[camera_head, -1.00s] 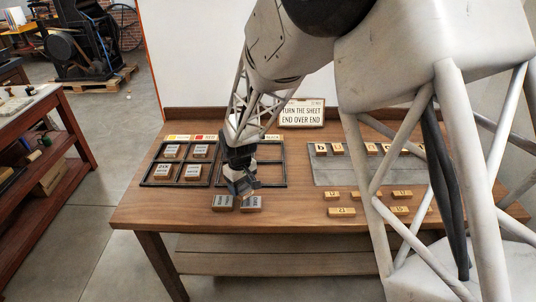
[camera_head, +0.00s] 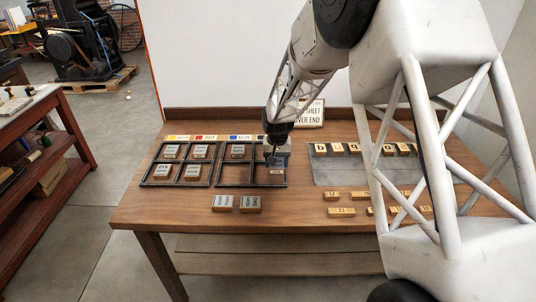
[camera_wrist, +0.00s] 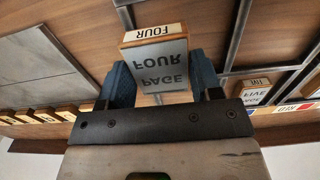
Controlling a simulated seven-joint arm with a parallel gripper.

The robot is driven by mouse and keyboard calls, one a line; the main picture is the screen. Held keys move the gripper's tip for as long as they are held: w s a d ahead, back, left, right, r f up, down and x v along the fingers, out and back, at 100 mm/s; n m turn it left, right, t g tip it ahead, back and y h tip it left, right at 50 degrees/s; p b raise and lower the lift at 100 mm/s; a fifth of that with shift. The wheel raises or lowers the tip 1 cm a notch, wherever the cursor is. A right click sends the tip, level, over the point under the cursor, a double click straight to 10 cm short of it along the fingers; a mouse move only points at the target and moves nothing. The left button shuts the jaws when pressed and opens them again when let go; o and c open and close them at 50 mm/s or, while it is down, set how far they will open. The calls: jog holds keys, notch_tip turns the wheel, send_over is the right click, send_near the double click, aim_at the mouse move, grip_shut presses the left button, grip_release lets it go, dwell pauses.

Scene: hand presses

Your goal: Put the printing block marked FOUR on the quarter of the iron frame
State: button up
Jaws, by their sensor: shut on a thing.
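My gripper (camera_head: 275,156) is shut on the printing block marked FOUR (camera_wrist: 155,62). In the wrist view the block sits between the two blue fingers, its grey face reading PAGE FOUR upside down. In the head view the block (camera_head: 277,171) shows below the fingers, over the right column of the right-hand iron frame (camera_head: 233,187). I cannot tell whether it touches the table. The block marked FIVE (camera_wrist: 255,91) lies in a neighbouring quarter of that frame; it also shows in the head view (camera_head: 237,151).
The left iron frame (camera_head: 160,185) holds several blocks. Two loose blocks (camera_head: 222,202) (camera_head: 250,203) lie in front of the frames. A grey plate (camera_head: 327,176) with wooden type stands right, more type in front of it. A sign (camera_head: 312,112) stands behind. The front left of the table is clear.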

jog(key=w+a, duration=0.1)
jog(key=w, duration=0.4)
jog(key=w+a+f, duration=0.1)
jog(key=w, duration=0.4)
jog(key=w+a, duration=0.1)
jog(key=w, duration=0.4)
jog(key=shift+w+f, duration=0.25)
jog(key=shift+w, duration=0.15)
jog(key=shift+f, duration=1.75)
jog(key=shift+f, duration=0.15)
jog(key=o, duration=1)
jog(key=shift+c, duration=0.2)
